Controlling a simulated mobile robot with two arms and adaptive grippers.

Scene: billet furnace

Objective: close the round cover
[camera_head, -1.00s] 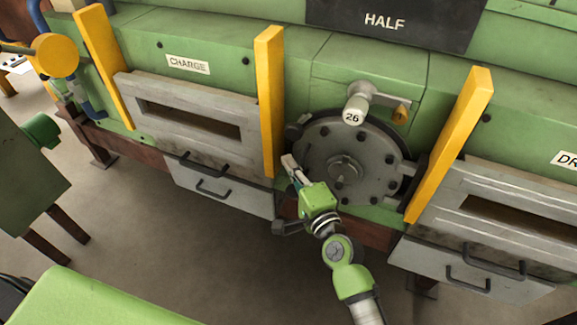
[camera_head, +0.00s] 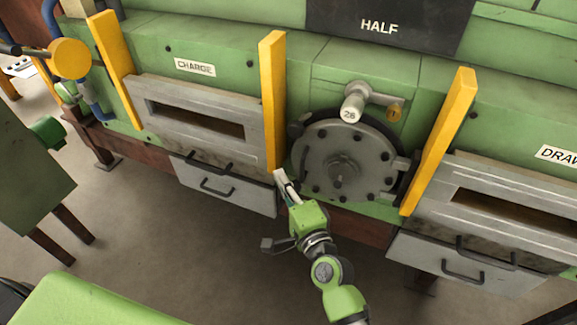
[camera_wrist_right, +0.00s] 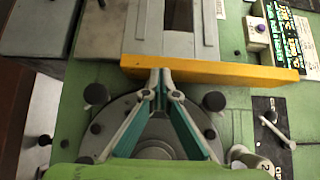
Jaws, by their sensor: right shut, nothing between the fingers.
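The round cover (camera_head: 344,160) is a dark grey bolted disc with a central hub, on the green furnace front between two yellow posts. It appears to lie flat against the front, though I cannot tell if it is fully seated. My right gripper (camera_head: 281,178) is shut and empty, just left of and below the cover's lower left edge, near the foot of the yellow post. In the right wrist view the gripper (camera_wrist_right: 160,76) has its fingertips together in front of the yellow post, with the cover (camera_wrist_right: 112,122) partly hidden behind its fingers. My left gripper is not in view.
A handle marked 26 (camera_head: 353,106) sticks out above the cover. Yellow posts (camera_head: 272,100) and (camera_head: 440,140) stand at either side. The floor in front is open.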

